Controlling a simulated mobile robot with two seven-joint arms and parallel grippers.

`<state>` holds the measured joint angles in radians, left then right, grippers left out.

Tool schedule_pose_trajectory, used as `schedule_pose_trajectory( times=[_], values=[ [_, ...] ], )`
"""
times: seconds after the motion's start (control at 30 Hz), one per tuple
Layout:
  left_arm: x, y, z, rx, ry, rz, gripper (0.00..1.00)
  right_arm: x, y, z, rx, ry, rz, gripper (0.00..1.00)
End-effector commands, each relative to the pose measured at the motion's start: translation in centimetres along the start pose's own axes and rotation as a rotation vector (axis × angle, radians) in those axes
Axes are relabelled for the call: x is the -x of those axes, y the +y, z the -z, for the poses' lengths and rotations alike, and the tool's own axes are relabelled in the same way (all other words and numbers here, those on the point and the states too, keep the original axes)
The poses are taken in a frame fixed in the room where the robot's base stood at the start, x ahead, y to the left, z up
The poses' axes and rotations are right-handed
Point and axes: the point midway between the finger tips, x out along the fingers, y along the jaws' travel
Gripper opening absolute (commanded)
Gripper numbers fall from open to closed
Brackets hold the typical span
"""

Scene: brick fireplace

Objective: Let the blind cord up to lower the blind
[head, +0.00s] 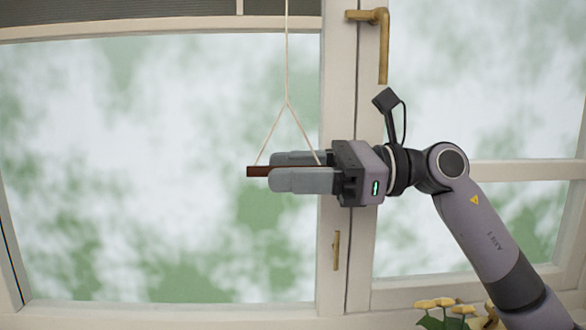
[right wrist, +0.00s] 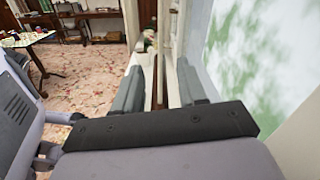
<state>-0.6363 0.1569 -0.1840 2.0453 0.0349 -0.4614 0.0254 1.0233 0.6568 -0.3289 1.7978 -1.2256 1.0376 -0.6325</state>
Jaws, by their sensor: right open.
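The blind cord (head: 286,60) hangs in front of the window and splits low down into two strands. The strands run to a short dark-brown wooden handle (head: 257,171), which lies about level. My right gripper (head: 271,170) reaches in from the right and is open, with the handle between its fingers; the handle's left end sticks out past the fingertips. The right wrist view shows the brown handle (right wrist: 160,80) in the gap between the two fingers (right wrist: 160,85). The grey blind (head: 130,14) shows only as a strip along the top. My left gripper is not in view.
A white window frame (head: 336,240) and brass latch (head: 383,45) stand behind and beside my right gripper. Yellow flowers (head: 445,304) are low at the right. The right wrist view shows a patterned carpet (right wrist: 85,70), a table and shelves.

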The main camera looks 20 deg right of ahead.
Motion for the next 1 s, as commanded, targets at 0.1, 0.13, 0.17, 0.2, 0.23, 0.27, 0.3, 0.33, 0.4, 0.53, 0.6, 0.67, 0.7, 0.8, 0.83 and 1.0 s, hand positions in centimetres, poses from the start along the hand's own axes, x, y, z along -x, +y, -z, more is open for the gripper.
schedule_pose_trajectory(
  times=[0.1,0.13,0.17,0.2,0.23,0.27,0.3,0.33,0.4,0.53,0.6,0.67,0.7,0.8,0.83,1.0],
  values=[
    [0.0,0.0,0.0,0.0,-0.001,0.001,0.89,0.0,0.0,0.0,0.0,0.0,0.0,0.41],
    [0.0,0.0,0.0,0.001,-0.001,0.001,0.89,0.0,0.0,0.0,0.0,0.0,0.0,0.32],
    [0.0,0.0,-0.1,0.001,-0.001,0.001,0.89,0.0,0.0,0.0,0.0,0.0,0.0,0.22],
    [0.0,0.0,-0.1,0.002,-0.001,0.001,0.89,0.0,0.0,0.0,0.0,0.0,0.0,0.09],
    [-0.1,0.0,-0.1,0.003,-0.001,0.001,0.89,0.0,0.0,0.0,0.0,0.0,0.0,0.0],
    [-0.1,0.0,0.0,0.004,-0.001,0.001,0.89,0.0,0.0,0.0,0.0,0.0,0.0,0.0],
    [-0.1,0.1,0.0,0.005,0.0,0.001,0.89,0.0,0.0,0.0,0.0,0.0,0.0,0.0],
    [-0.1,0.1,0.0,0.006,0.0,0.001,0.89,0.0,0.0,0.0,0.0,0.0,0.0,0.0],
    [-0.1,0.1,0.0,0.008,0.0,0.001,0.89,0.0,0.0,0.0,0.0,0.0,0.0,0.0],
    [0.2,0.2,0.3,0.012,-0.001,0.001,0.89,0.1,-0.1,-0.6,0.001,0.0,0.0,0.0],
    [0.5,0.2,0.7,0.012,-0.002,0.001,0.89,0.1,-0.3,-1.3,0.001,0.0,0.0,0.0],
    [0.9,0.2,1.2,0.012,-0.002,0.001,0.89,0.1,-0.4,-2.2,0.002,-0.001,0.0,0.0],
    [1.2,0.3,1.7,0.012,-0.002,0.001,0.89,0.1,-0.6,-3.0,0.003,-0.001,0.0,0.0],
    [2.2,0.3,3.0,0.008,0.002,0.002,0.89,0.1,-1.0,-5.3,0.005,-0.002,0.0,0.0],
    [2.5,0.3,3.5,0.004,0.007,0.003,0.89,0.1,-1.2,-6.1,0.006,-0.002,0.0,0.0],
    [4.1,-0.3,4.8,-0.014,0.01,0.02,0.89,0.1,-2.1,-10.8,0.005,-0.002,0.0,0.0]
  ],
)
